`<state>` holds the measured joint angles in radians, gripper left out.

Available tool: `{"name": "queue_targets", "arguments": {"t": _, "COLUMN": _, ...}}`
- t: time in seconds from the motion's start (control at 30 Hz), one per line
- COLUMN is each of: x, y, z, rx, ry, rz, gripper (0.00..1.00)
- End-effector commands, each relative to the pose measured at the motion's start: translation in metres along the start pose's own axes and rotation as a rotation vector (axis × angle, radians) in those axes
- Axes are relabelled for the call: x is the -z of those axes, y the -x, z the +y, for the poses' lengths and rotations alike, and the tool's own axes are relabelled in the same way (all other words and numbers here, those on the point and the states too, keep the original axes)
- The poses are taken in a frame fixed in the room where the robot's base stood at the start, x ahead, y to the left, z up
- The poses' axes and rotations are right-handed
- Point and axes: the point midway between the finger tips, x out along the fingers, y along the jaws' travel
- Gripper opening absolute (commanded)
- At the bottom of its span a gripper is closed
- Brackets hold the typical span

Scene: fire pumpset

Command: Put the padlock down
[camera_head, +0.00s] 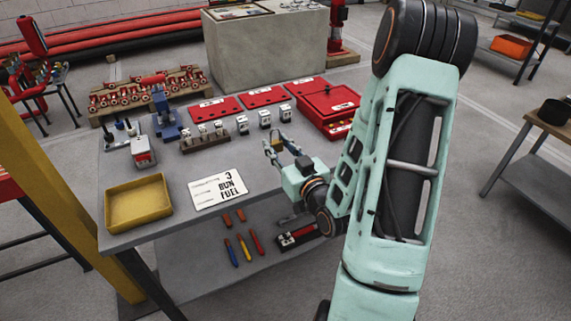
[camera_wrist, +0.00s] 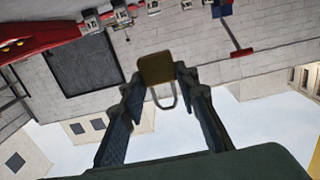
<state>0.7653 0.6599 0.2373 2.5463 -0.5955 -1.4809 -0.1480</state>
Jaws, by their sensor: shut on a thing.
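The padlock (camera_wrist: 156,69) has a brown, brass-like body and a grey shackle. In the wrist view it sits between the two fingertips of my gripper (camera_wrist: 158,80), which is shut on it. The shackle points back toward the palm. In the head view my gripper (camera_head: 272,150) is over the right part of the grey workbench (camera_head: 185,175), near the small white-faced blocks. The padlock is too small there to make out clearly. I cannot tell how high it is above the bench top.
A yellow tray (camera_head: 138,202) and a white "3 RUN FUEL" sign (camera_head: 218,189) lie on the bench's front left. Bare bench top lies between the sign and the blocks.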

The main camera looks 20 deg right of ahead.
Motion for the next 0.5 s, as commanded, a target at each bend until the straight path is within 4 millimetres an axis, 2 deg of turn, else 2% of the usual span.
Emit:
{"name": "queue_targets", "arguments": {"t": 0.03, "x": -0.006, "y": -0.003, "z": 0.002, "rx": -0.001, "ry": 0.005, "rz": 0.005, "gripper": 0.01}}
{"name": "queue_targets", "arguments": {"t": 0.5, "x": -0.012, "y": -0.018, "z": 0.013, "rx": 0.001, "ry": 0.003, "rz": 0.005, "gripper": 0.01}}
